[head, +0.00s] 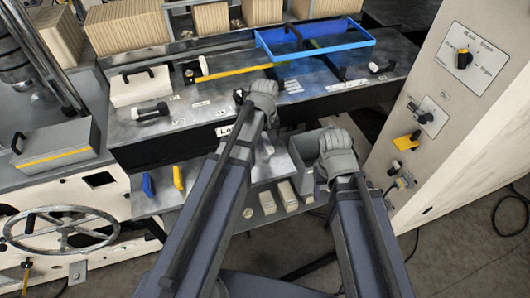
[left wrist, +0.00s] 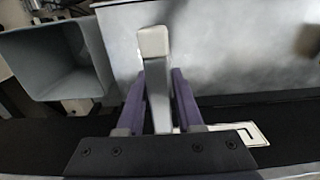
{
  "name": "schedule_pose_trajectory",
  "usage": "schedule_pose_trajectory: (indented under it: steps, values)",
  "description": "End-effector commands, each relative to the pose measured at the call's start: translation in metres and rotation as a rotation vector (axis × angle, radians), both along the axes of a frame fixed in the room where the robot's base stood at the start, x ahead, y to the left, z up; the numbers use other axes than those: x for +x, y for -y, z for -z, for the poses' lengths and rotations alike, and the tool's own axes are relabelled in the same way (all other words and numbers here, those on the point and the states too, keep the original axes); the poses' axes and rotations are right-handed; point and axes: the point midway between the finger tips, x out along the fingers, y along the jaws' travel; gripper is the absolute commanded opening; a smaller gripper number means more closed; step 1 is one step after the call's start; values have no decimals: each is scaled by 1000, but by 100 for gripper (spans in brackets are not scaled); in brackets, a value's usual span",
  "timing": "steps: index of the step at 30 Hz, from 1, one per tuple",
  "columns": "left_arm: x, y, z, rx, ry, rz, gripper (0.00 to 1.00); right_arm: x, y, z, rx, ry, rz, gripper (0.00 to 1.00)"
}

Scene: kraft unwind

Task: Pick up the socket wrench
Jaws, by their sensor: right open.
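My left gripper (head: 262,92) is low over the dark bench top, near its front edge. A small black tool with a pale end (head: 239,97) shows just left of it, partly hidden by the gripper. In the left wrist view, a pale grey bar with a whitish end (left wrist: 154,44) stands between the two purple fingers of my left gripper (left wrist: 158,72). I cannot tell whether the fingers press on it, or whether it is the socket wrench. My right gripper (head: 337,140) is open, above and beside a grey bin (head: 303,157).
A blue tray frame (head: 318,42) lies at the back of the bench. A control cabinet (head: 465,90) stands close on the right. A handwheel (head: 62,229) is at lower left.

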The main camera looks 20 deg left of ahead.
Motion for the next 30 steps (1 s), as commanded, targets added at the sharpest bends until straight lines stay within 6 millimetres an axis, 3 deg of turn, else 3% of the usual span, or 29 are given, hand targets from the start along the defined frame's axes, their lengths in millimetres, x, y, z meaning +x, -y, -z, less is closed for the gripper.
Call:
schedule_pose_trajectory:
  steps: [1, 9, 24, 30]
  values:
    - [0, 0, 0, 0, 0, 0, 28, 0, 0, 0, 0, 0, 0, 60]
    - [0, 0, 0, 0, 0, 0, 0, 0, 0, 0, 0, 0, 0, 60]
    - [0, 0, -1, 0, 0, 0, 0, 0, 0, -1, 0, 0, 0, 60]
    - [0, 0, -10, 0, 0, 0, 0, 0, 0, -10, 0, 0, 0, 60]
